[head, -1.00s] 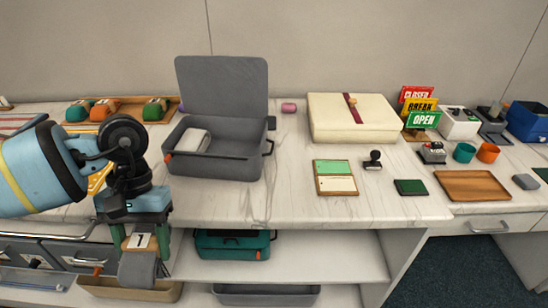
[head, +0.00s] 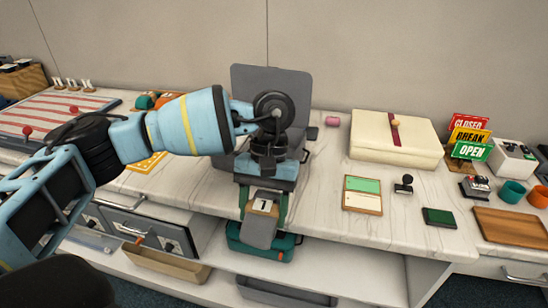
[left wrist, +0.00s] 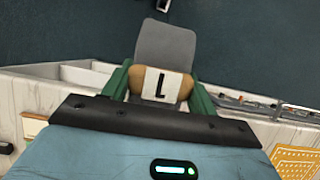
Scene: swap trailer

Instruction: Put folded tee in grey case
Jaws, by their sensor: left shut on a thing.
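My left gripper (head: 263,206) is shut on the folded tee (head: 261,232), which hangs below it in front of the counter's front edge. The tee shows a grey flap, a tan part and a white tag; in the left wrist view the tag reads L and the green fingers of my left gripper (left wrist: 160,85) stand on both sides of the tee (left wrist: 165,50). The grey case (head: 270,78) stands open on the counter with its lid upright. My arm and gripper hide most of its lower part and its inside. My right gripper is not in view.
A cream box (head: 395,150), clipboard (head: 362,195) and stamp (head: 404,185) lie right of the grey case.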

